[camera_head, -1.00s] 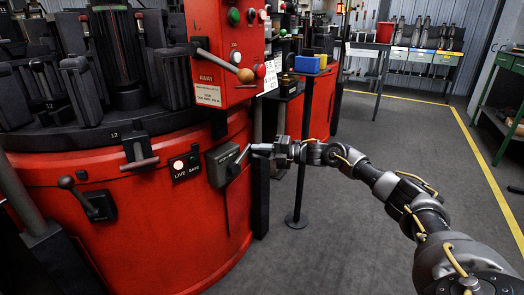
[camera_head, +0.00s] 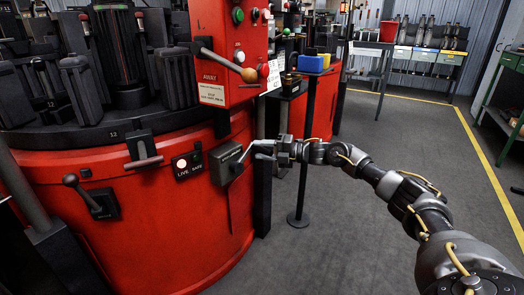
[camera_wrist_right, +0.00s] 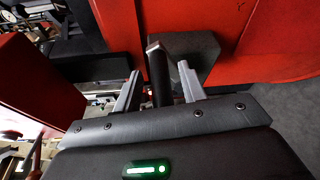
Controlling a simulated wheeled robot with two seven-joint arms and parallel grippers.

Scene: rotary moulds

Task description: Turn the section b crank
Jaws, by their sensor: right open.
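A dark grey crank box (camera_head: 223,163) is mounted on the side of the red round machine (camera_head: 140,215), right of a LIVE/SAFE indicator. I cannot read a section letter on it. It also shows in the right wrist view (camera_wrist_right: 201,52). Its dark crank handle (camera_wrist_right: 160,72) sticks out toward my right gripper (camera_head: 258,150). In the right wrist view that gripper (camera_wrist_right: 160,88) is open, with one finger on each side of the handle. Whether either finger touches the handle I cannot tell. My left gripper is not in view.
A lever with a ball knob (camera_head: 85,193) sits left on the same machine. A red control panel (camera_head: 228,50) with a wooden-knobbed lever rises above the crank box.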

